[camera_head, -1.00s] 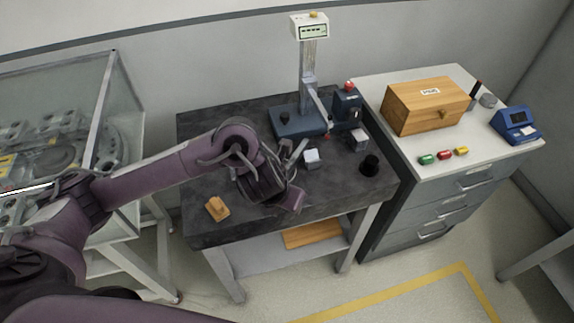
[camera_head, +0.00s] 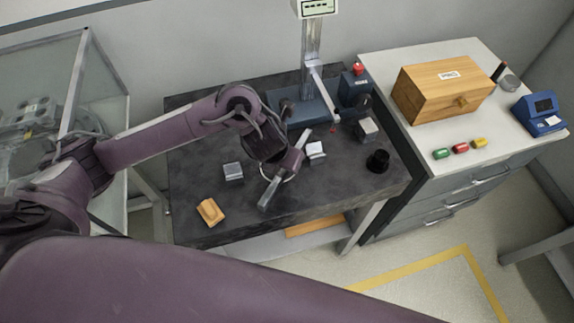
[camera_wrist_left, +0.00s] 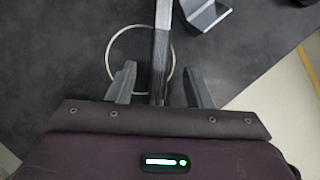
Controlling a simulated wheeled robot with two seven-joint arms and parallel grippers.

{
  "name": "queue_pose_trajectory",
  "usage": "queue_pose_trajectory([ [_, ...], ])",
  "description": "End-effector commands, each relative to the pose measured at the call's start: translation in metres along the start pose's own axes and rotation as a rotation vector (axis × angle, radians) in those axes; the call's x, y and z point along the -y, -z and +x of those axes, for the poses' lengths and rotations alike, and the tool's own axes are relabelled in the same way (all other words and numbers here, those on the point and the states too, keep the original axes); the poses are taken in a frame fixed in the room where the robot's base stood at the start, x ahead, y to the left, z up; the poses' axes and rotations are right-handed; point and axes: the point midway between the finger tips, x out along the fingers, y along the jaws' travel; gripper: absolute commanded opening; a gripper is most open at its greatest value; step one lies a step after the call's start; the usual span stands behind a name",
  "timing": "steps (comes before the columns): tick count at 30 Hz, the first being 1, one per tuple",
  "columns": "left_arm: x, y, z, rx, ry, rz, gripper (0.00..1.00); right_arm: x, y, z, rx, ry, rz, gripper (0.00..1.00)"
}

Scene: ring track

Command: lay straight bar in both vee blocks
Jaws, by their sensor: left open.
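A straight grey bar (camera_head: 268,197) runs under my left gripper on the dark table. In the left wrist view the bar (camera_wrist_left: 161,50) lies between the two fingers, with a gap on each side. My left gripper (camera_head: 281,174) is open around the bar; its fingertips also show in the left wrist view (camera_wrist_left: 160,88). One small grey vee block (camera_head: 233,171) stands left of the gripper. The other vee block (camera_head: 316,150) stands to the right, and a vee-shaped piece shows in the wrist view (camera_wrist_left: 205,13). Whether the bar touches a block is unclear. My right gripper is out of view.
The dark table (camera_head: 195,225) also holds an orange-brown block (camera_head: 210,211), a black cylinder (camera_head: 377,161) and a blue-based stand (camera_head: 300,106). A thin ring (camera_wrist_left: 111,50) passes behind the bar. A wooden box (camera_head: 440,92) stands on the right cabinet.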

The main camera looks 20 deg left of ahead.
Motion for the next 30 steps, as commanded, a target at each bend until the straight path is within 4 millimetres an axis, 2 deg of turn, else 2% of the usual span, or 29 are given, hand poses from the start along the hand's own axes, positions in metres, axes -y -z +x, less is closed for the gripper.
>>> queue_pose_trajectory([
  [4, 0.001, 0.005, 0.024, -0.005, -0.001, -0.002, 0.46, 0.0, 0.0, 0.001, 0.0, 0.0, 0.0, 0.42],
  [9, 0.001, 0.004, 0.039, -0.002, 0.0, -0.001, 0.46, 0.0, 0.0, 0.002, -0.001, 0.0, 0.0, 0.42],
  [28, 0.001, 0.005, 0.043, -0.001, 0.0, 0.001, 0.46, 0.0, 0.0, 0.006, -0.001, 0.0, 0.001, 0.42],
  [30, 0.001, 0.004, 0.042, -0.001, 0.0, 0.0, 0.4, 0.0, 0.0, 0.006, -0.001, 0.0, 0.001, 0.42],
])
